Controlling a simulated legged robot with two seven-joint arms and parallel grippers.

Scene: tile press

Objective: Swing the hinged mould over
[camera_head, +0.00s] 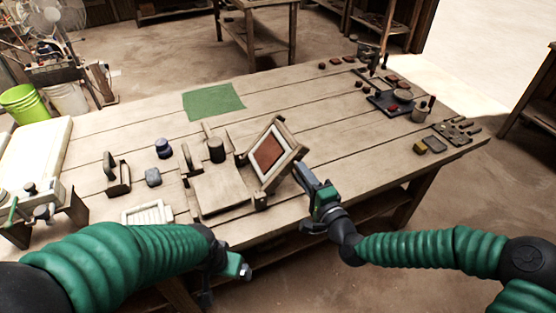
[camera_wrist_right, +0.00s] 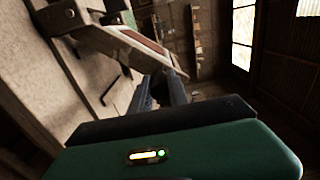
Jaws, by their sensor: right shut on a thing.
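The hinged mould (camera_head: 283,138) is a square wooden frame with a red-brown panel inside. It stands tilted up at the right side of a flat wooden base (camera_head: 222,193). My right gripper (camera_head: 302,172) is at the mould's lower right edge and is shut on it. In the right wrist view, the mould (camera_wrist_right: 120,38) runs diagonally above, and the fingers (camera_wrist_right: 163,88) reach its near end; the exact contact is hard to see. My left gripper (camera_head: 236,268) hangs by the table's front edge, away from the mould; its fingers are too unclear to read.
A dark cylinder (camera_head: 216,150) stands behind the base, and a blue-lidded jar (camera_head: 163,148) is to its left. A green cloth (camera_head: 212,102) lies at the back. Tools and a dark tray (camera_head: 388,103) are at the right. The table right of the mould is clear.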

